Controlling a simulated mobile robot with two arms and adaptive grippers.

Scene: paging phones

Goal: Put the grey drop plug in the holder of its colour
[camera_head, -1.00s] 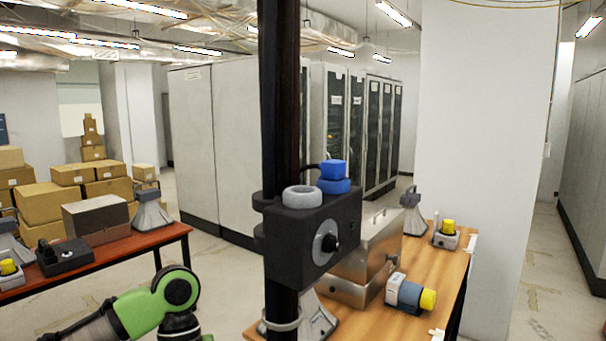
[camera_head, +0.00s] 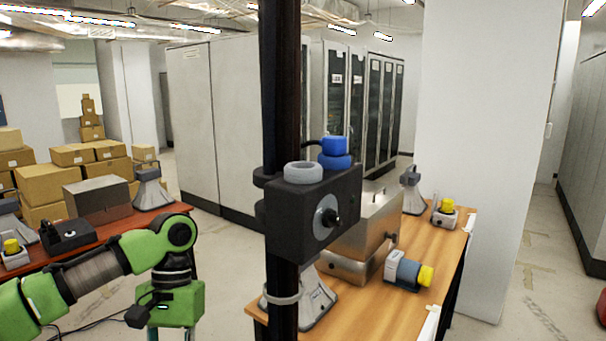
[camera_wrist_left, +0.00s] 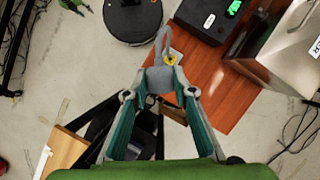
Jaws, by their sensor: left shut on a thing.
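My left gripper (camera_wrist_left: 160,90) shows in the left wrist view. Its fingers are shut on a grey piece with a loop at its far end, which looks like the grey drop plug (camera_wrist_left: 161,77). A black holder box (camera_head: 315,215) is fixed to a dark post in the head view. On its top are an empty grey ring holder (camera_head: 303,172) and a blue ring holder (camera_head: 335,161) with a blue plug (camera_head: 334,145) in it. My green left arm is low at the left in the head view, and its fingers are hidden there. My right gripper is out of view.
A red-brown table (camera_head: 158,214) at the left carries a metal box (camera_head: 97,197) and other devices. A wooden table (camera_head: 385,304) behind the post carries a steel box (camera_head: 360,238) and a blue-and-yellow device (camera_head: 408,273). Floor is open between the tables.

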